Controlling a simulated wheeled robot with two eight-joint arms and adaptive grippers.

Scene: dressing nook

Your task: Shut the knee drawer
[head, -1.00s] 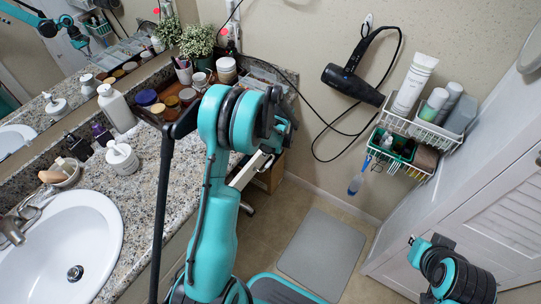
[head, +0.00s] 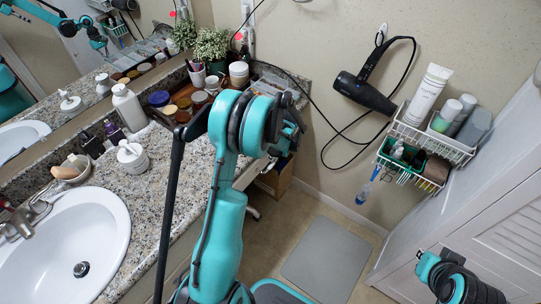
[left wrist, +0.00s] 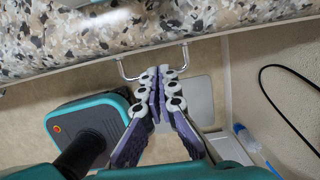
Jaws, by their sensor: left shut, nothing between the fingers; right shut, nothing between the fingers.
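The knee drawer's pale front (left wrist: 150,53) shows in the left wrist view as a narrow strip under the counter edge. Its metal bar handle (left wrist: 133,77) sticks out from it. My left gripper (left wrist: 158,72) is shut and empty, with its fingertips at the handle, between its two ends. I cannot tell whether they touch the bar, or how far out the drawer stands. In the head view my left arm covers the gripper and most of the drawer area. My right gripper is out of view; only part of that arm shows at lower right.
The granite counter (head: 150,195) holds a sink (head: 75,245), bottles and jars. A hair dryer (head: 365,92) and its cord hang on the wall, beside a wire basket (head: 430,140) of toiletries. A grey mat (head: 325,260) lies on the floor. A louvred door (head: 510,225) stands at right.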

